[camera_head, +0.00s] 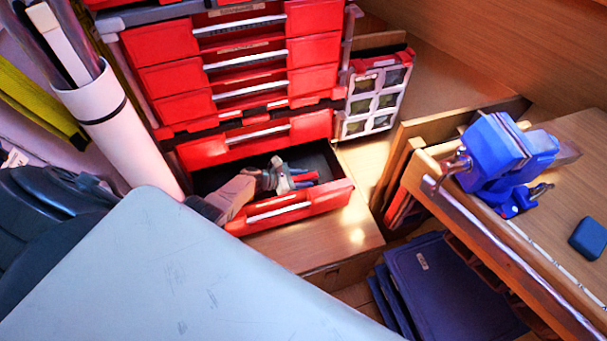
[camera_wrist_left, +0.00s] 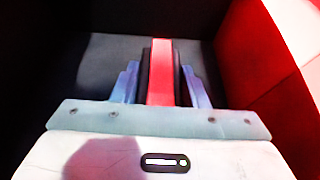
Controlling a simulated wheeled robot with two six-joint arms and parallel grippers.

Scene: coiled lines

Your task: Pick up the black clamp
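The lowest drawer (camera_head: 325,203) of the red cabinet stands open. My left gripper (camera_head: 304,181) reaches down into it from the left. In the left wrist view, its two blue-grey fingers (camera_wrist_left: 160,88) stand on either side of an upright red bar with black sides, which looks like the clamp (camera_wrist_left: 160,75). The fingers appear closed against it, with no clear gap. In the head view only a small red part of the clamp shows between the fingers; the rest is hidden. It appears to be still down inside the drawer. My right gripper is not in view.
The red drawer wall (camera_wrist_left: 262,85) rises close to the right in the wrist view. Closed red drawers (camera_head: 245,90) are above. A blue vise (camera_head: 500,155) sits on the wooden bench at right. A white tube (camera_head: 125,135) stands left; blue panels (camera_head: 435,285) lie below the bench.

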